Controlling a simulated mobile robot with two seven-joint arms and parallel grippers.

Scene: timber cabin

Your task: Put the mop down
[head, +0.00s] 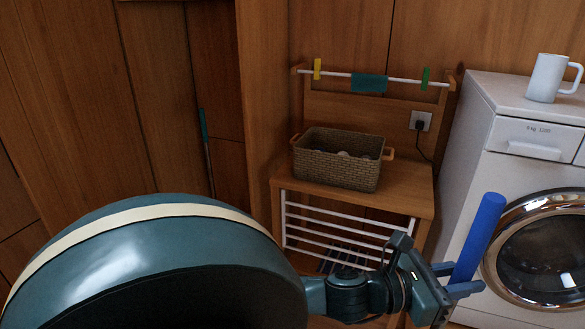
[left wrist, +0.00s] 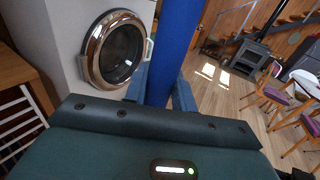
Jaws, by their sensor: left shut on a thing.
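The mop shows as a thick blue handle (head: 480,232), tilted a little to the right at its top, in front of the washing machine. My left gripper (head: 465,283) is shut on this handle, near the lower end of the part that shows. In the left wrist view the blue handle (left wrist: 174,45) rises between the two fingers of the left gripper (left wrist: 160,88). The mop's lower end and head are hidden or out of view, so I cannot tell whether it touches the floor. My right gripper is not in view.
A washing machine (head: 525,182) with a white mug (head: 548,78) on top stands at the right. A wooden bench (head: 412,200) holding a wicker basket (head: 335,172) is left of it. A teal-topped stick (head: 204,124) leans in the corner. The wooden floor (left wrist: 228,95) is open toward the stove (left wrist: 248,58).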

